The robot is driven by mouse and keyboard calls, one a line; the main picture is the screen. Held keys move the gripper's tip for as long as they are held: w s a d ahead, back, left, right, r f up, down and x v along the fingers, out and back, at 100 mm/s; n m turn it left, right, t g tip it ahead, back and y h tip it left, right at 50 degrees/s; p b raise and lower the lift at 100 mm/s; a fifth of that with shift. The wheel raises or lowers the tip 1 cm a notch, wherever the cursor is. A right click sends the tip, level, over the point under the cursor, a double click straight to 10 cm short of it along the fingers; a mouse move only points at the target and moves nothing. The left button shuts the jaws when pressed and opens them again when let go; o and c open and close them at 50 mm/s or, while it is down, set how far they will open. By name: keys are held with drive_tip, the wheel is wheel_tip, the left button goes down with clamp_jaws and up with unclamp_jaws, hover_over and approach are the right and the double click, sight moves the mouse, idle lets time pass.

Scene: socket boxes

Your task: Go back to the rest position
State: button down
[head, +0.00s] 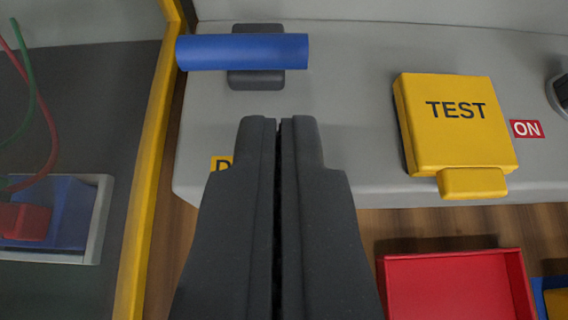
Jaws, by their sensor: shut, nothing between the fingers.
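My gripper (278,125) reaches up from the bottom middle of the head view. Its two dark fingers are shut together with nothing between them. The tips appear just below a dark grey block (256,79) that carries a blue cylindrical bar (242,51). I see a small gap between the tips and the block in the picture. The gripper partly covers a yellow label (221,163) with a letter D on the grey panel (350,120). No rest position is marked in view.
A yellow TEST box (455,125) with a front tab stands at right, beside a red ON label (526,129). A red tray (450,290) lies at lower right. A yellow edge (150,180) runs at left, beyond which are wires and a blue and red part (45,215).

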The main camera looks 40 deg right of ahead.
drive_tip(key=s+a+r+n+t+y+p, duration=0.1)
drive_tip(key=s+r+n+t+y+p, duration=0.1)
drive_tip(key=r, duration=1.1)
drive_tip(key=s+a+r+n+t+y+p, duration=0.1)
drive_tip(key=s+r+n+t+y+p, duration=0.1)
drive_tip(key=s+r, duration=0.5)
drive_tip(key=s+a+r+n+t+y+p, duration=0.1)
drive_tip(key=s+r+n+y, duration=0.3)
drive_tip(key=r, duration=1.6)
drive_tip(key=shift+s+n+t+p, duration=0.25)
drive_tip(key=shift+n+t+p, duration=0.15)
drive_tip(key=shift+t+p, duration=0.45)
